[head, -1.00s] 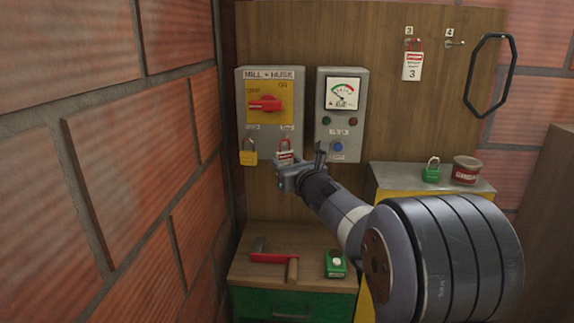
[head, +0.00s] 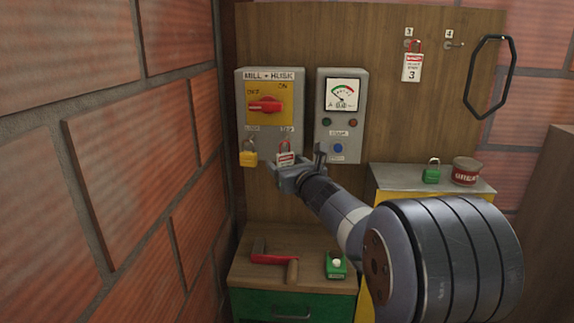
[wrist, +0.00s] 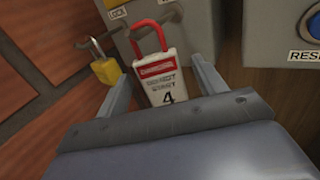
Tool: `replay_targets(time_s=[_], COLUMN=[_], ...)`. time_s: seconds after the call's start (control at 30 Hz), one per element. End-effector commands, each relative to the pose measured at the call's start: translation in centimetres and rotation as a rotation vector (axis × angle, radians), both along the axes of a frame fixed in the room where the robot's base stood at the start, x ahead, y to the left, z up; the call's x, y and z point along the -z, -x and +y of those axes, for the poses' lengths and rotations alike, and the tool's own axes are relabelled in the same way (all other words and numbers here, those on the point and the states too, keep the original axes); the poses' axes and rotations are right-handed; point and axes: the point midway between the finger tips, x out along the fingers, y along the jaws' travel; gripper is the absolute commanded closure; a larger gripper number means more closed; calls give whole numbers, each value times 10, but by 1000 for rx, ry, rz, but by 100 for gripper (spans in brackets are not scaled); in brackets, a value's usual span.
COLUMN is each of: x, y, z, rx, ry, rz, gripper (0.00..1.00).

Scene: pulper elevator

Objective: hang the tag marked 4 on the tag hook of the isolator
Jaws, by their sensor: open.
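The tag marked 4 (wrist: 167,85) is white with a red band and a red shackle. In the head view the tag (head: 286,158) hangs upright at the lower right of the isolator (head: 270,135), a grey box marked MILL + HUSK with a red handle on a yellow plate. My gripper (wrist: 160,70) is open, with one finger on each side of the tag and gaps visible. In the head view my gripper (head: 295,160) hides the tag's lower part.
A yellow padlock (head: 248,158) hangs left of the tag. A grey meter box (head: 340,120) stands close on the right. Tag 3 (head: 412,68) hangs on the board, beside an empty hook 4 (head: 454,44). A green cabinet (head: 290,300) is below.

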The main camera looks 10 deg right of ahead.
Motion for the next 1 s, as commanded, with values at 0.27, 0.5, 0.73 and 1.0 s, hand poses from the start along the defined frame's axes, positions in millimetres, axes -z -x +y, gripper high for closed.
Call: replay_targets(time_s=[0.27, 0.5, 0.73, 1.0], x=[1, 0, 0, 0], y=[21, 63, 94, 106], z=[-5, -14, -20, -23], rx=[2, 3, 2, 0], ry=[0, 1, 1, 0], rz=[-1, -2, -1, -1], gripper=[34, 34, 34, 34])
